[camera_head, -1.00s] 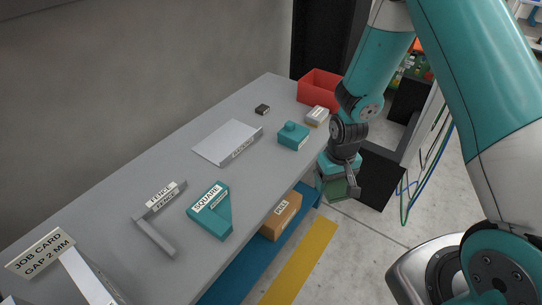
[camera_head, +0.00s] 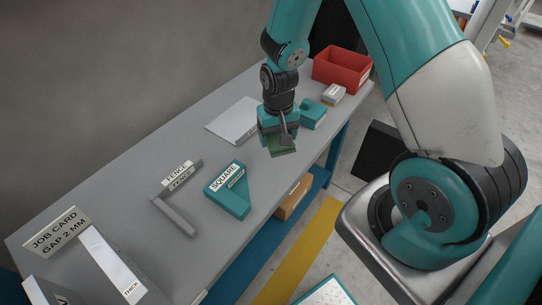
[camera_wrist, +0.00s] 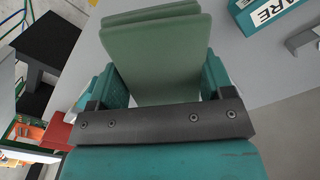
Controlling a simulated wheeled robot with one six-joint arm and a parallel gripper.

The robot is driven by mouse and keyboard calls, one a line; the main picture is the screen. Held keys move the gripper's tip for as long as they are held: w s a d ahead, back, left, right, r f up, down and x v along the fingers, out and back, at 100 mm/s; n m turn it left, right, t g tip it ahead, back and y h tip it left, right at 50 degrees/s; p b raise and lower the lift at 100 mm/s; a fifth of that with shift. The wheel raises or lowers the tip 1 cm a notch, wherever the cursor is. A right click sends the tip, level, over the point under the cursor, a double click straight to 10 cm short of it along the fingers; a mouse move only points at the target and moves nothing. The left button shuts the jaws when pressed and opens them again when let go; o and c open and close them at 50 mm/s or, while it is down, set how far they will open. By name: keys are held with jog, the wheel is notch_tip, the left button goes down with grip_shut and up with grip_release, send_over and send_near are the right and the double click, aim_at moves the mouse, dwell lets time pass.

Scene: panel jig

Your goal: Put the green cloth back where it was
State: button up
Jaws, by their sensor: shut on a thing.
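The green cloth (camera_head: 281,147) is a folded pad held in my gripper (camera_head: 279,136), over the grey bench near its front edge. In the wrist view the cloth (camera_wrist: 155,58) fills the space between the two fingers of my gripper (camera_wrist: 157,85), in several layers. My gripper is shut on it. Whether the cloth touches the bench top cannot be told.
A teal square (camera_head: 228,190) and a grey fence (camera_head: 175,214) lie to the left. A pale plate (camera_head: 233,121) lies behind the gripper. A teal block (camera_head: 313,115), a small pale box (camera_head: 333,95) and a red bin (camera_head: 342,68) stand right. Bare bench (camera_head: 140,170) shows at left.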

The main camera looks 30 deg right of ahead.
jog(key=d+r+m, duration=0.1)
jog(key=w+d+r+m+b, duration=0.1)
jog(key=r+m, duration=0.1)
jog(key=w+d+r+m+b, duration=0.1)
jog(key=m, duration=0.1)
jog(key=shift+w+r, duration=0.2)
jog(key=shift+r, duration=0.1)
jog(key=d+r+m+b, duration=0.2)
jog(key=d+r+m, duration=0.1)
jog(key=r+m, duration=0.3)
notch_tip(320, 180, down, 20)
jog(key=shift+r+p, duration=0.15)
jog(key=shift+p, duration=0.55)
jog(key=shift+f, duration=0.25)
jog(key=o, duration=0.9)
jog(key=shift+r, duration=0.1)
